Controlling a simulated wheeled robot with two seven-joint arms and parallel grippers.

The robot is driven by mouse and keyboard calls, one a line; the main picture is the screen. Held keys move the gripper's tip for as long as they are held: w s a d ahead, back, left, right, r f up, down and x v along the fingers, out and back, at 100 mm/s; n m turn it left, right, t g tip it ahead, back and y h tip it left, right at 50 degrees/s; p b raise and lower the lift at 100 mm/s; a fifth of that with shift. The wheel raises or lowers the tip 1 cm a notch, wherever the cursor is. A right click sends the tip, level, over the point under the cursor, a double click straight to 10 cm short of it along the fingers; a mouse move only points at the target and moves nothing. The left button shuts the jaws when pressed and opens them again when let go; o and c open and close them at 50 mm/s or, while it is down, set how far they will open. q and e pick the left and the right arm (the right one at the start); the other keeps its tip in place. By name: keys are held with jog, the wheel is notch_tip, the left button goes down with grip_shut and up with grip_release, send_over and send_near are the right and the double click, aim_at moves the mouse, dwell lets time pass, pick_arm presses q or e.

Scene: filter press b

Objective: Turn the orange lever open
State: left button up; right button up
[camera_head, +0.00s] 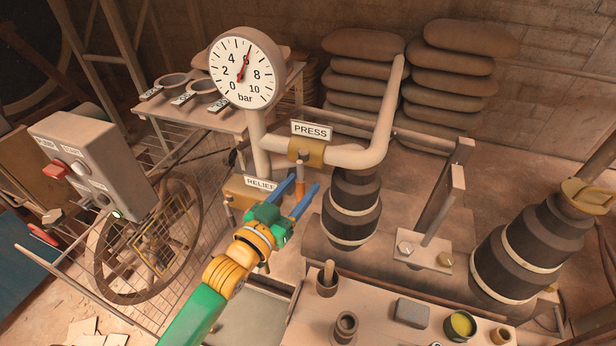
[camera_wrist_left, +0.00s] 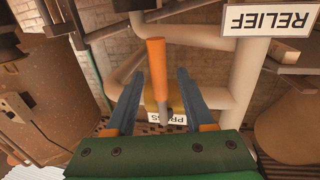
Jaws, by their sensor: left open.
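The orange lever (camera_wrist_left: 156,75) shows in the left wrist view, with a grey stem running to the brass valve (camera_wrist_left: 180,105) beside the upside-down PRESS sign. In the head view this brass valve (camera_head: 311,152) sits on the pale pipe under the PRESS sign (camera_head: 312,130), and the lever hangs below it. My left gripper (camera_head: 304,184) is open, its blue fingers pointing up toward the valve. In the left wrist view the lever stands between the two fingers (camera_wrist_left: 159,92); I see no clear contact. My right gripper is not in view.
The RELIEF sign (camera_head: 261,183) and its brass valve are just left of my gripper. A pressure gauge (camera_head: 243,68) stands above, reading about 5 to 6 bar. A grey control box (camera_head: 92,160) is at left. A bench (camera_head: 380,318) with small pots lies in front at right.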

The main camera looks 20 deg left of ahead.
pick_arm(q)
jog(key=x, duration=0.3)
jog(key=shift+w+f, duration=0.1)
jog(key=shift+w, duration=0.3)
grip_shut()
dwell(1.1)
